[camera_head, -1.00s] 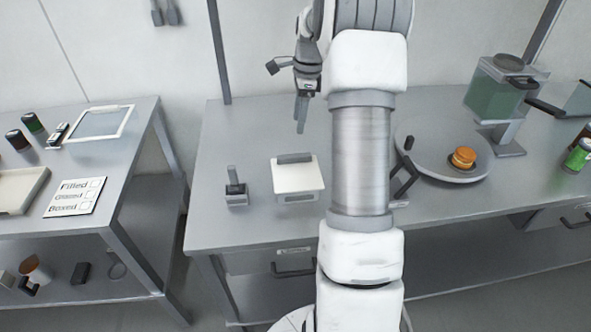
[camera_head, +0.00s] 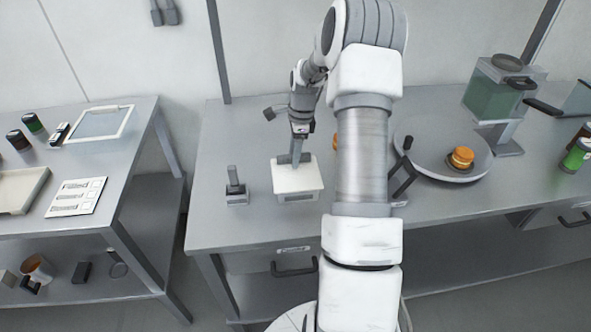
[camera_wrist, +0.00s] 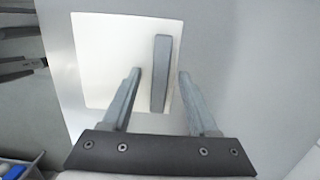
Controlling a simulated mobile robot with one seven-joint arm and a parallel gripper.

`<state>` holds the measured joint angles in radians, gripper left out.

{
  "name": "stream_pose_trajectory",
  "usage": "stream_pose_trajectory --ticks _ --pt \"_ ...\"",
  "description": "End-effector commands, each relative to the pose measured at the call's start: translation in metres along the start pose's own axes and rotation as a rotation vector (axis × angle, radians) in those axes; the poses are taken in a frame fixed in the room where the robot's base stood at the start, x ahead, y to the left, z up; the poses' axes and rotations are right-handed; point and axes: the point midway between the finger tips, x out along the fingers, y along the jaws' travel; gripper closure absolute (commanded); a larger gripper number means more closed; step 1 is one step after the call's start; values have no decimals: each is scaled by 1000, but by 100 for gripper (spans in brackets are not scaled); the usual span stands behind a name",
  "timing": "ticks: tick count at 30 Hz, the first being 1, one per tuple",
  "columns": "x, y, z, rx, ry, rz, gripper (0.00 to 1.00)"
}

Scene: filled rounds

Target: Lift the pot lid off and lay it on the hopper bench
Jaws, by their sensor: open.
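The pot lid (camera_head: 308,180) is a pale, flat, near-square plate with a grey bar handle. It sits on a low pot (camera_head: 300,198) on the hopper bench (camera_head: 250,225). In the wrist view the lid (camera_wrist: 95,60) lies below my gripper (camera_wrist: 159,74). The two fingers are open, with the bar handle (camera_wrist: 159,95) showing between them, closer to the right finger. In the head view my gripper (camera_head: 296,160) is right over the lid and hides most of the handle. I cannot tell whether the fingers touch it.
A small dark stamp-like tool (camera_head: 236,190) stands left of the pot. To the right are a round turntable (camera_head: 425,145) with an orange-brown round (camera_head: 461,158) and a green hopper (camera_head: 492,95). My arm hides part of the bench.

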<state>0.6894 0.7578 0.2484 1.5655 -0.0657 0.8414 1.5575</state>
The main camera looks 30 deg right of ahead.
Motion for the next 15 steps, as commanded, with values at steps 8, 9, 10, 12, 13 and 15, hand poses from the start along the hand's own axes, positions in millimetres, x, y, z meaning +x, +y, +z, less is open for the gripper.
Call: stream_pose_trajectory --ticks 8,9,10,12,13,15 --pt "0 0 0 0 0 0 67" --pt "0 0 0 0 0 0 74" --pt "0 0 0 0 0 0 80" --pt "0 0 0 0 0 0 92" --pt "-1 0 0 0 0 0 98" --pt "-1 0 0 0 0 0 100"
